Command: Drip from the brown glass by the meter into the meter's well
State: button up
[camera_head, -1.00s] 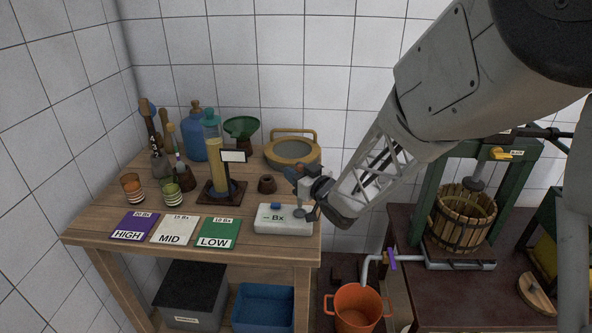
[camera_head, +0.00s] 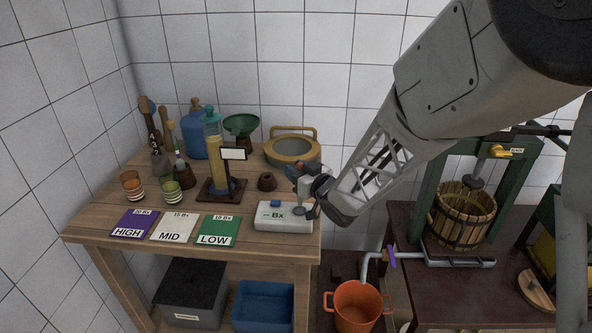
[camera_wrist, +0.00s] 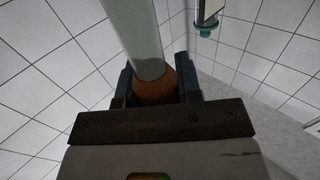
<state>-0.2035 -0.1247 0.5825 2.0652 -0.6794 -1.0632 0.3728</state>
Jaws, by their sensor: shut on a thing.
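My gripper (camera_head: 298,172) is above the right end of the meter, at the table's right side. In the wrist view it is shut on the brown bulb (camera_wrist: 155,88) of a dropper, whose pale tube (camera_wrist: 138,35) runs out of the top of the picture. The tube's tip is hidden. The white meter (camera_head: 268,222) has a blue button and a "Bx" display; a grey round part shows at its right end, and I cannot make out the well. A small brown pot (camera_head: 266,182) stands behind the meter. A brown-orange striped glass (camera_head: 131,184) stands at the left.
A green glass (camera_head: 170,191) stands beside the brown-orange one. HIGH, MID and LOW cards (camera_head: 218,230) lie along the front. A tall cylinder (camera_head: 214,150) on a stand, a blue bottle (camera_head: 194,140) and a sieve (camera_head: 292,150) are behind. An orange bucket (camera_head: 357,307) stands below right.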

jog(key=shift+f, duration=0.65)
dwell(0.6)
notch_tip(320, 180, up, 7)
dwell(1.1)
dwell(0.3)
